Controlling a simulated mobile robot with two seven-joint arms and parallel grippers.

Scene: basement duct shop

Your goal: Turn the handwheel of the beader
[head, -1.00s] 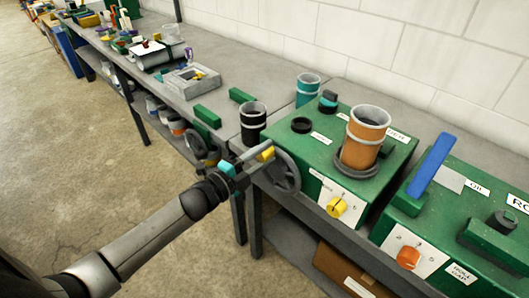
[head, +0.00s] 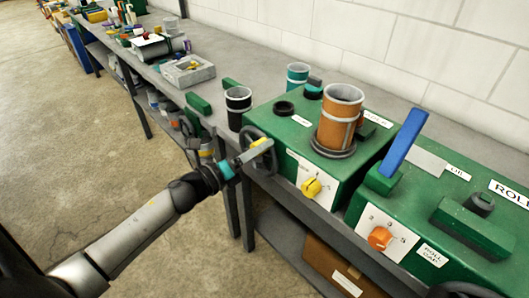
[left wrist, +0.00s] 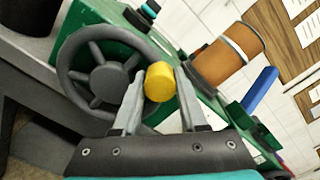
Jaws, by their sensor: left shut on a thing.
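The beader (head: 292,138) is a green box with an orange cylinder on top and a yellow dial (head: 311,187) on a white plate on its front. Its dark grey spoked handwheel (left wrist: 103,83) sits on the left side; in the head view the handwheel (head: 248,131) is partly hidden behind my gripper. A yellow handle knob (head: 261,142) stands off the rim. My left gripper (head: 256,152) is shut on this knob; in the left wrist view the knob (left wrist: 158,82) sits between the two grey fingers. My right gripper is not in view.
A second green machine with a blue lever (head: 403,142) and an orange dial (head: 380,238) stands to the right. A black cup (head: 238,101) and green blocks are left of the beader. A cardboard box (head: 334,264) lies on the lower shelf. The floor at left is clear.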

